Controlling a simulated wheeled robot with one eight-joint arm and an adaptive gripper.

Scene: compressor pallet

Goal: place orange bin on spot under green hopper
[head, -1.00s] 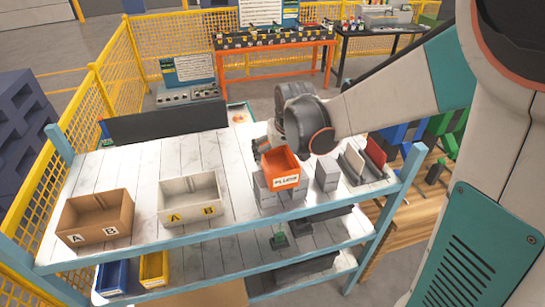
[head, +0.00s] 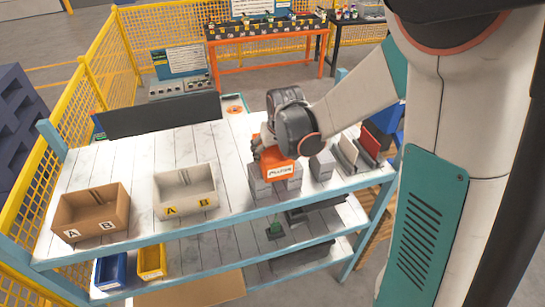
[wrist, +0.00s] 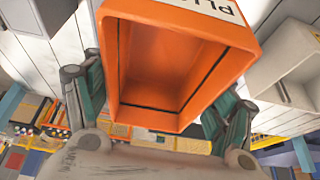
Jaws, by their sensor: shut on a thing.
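The orange bin (head: 279,168), with a white label on its front, is above or among grey blocks near the front of the upper shelf. I cannot tell whether it touches them. My gripper (head: 265,147) is shut on the bin, from behind it in the head view. In the wrist view the bin (wrist: 172,62) fills the middle, its empty inside facing the camera, with my gripper's fingers (wrist: 160,88) on either side.
A brown bin (head: 92,212) and a white bin (head: 187,191) stand left on the upper shelf (head: 135,160). Grey blocks (head: 322,166) stand at its right. A dark panel (head: 160,115) stands at the back. Blue and yellow bins sit below. Yellow mesh fence (head: 68,125) runs along the left.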

